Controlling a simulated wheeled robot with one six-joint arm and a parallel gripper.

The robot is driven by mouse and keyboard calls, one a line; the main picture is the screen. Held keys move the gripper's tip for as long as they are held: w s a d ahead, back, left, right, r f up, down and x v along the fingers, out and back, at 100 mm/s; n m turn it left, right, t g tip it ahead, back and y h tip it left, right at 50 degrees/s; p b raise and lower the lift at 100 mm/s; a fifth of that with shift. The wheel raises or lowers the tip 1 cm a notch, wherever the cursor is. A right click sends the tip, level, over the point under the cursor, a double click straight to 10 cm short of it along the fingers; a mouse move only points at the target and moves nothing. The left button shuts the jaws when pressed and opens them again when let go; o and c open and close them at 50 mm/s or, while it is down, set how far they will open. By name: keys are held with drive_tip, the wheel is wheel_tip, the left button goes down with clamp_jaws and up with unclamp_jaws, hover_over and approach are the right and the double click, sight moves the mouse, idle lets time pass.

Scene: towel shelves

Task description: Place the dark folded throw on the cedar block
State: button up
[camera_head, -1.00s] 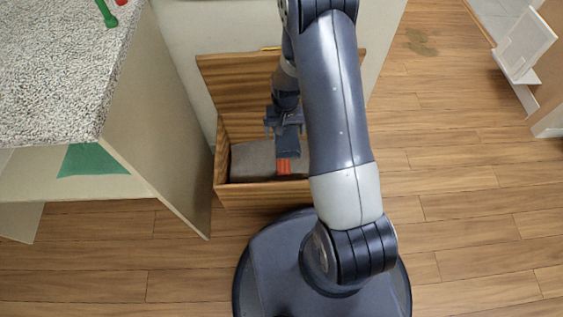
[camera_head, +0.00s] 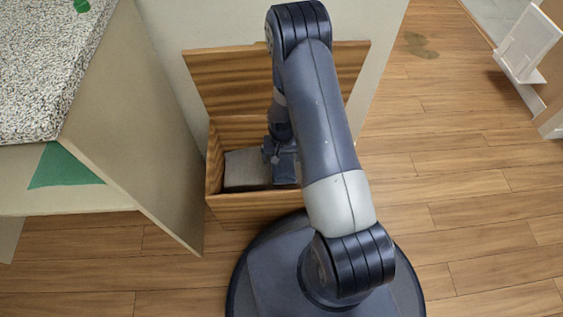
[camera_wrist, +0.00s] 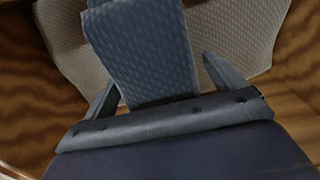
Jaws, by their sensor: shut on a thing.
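My gripper (camera_head: 281,153) reaches down inside an open wooden chest. In the wrist view, the fingers (camera_wrist: 161,73) are on either side of the dark blue-grey folded throw (camera_wrist: 145,45), and the gripper is shut on it. The throw's small quilted pattern shows, and it hangs over a pale throw. In the head view the dark throw (camera_head: 286,172) is a small patch below the gripper. I cannot tell whether it touches what is beneath. No cedar block can be made out now; the arm and throw cover part of the chest's inside.
The wooden chest (camera_head: 240,207) has its lid raised against the wall behind. A pale grey quilted throw (camera_head: 245,168) lies inside; it also fills the back of the wrist view (camera_wrist: 230,30). A speckled counter (camera_head: 45,70) with a side panel stands close on the left. Open floor lies right.

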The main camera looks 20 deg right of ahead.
drive_tip(key=shift+f+b, duration=0.3)
drive_tip(key=shift+f, duration=1)
drive_tip(key=shift+f, duration=0.2)
drive_tip(key=o, duration=0.9)
drive_tip(key=shift+r, duration=0.1)
wheel_tip(320, 180, up, 12)
drive_tip(key=p, duration=0.4)
drive_tip(key=shift+r, duration=0.1)
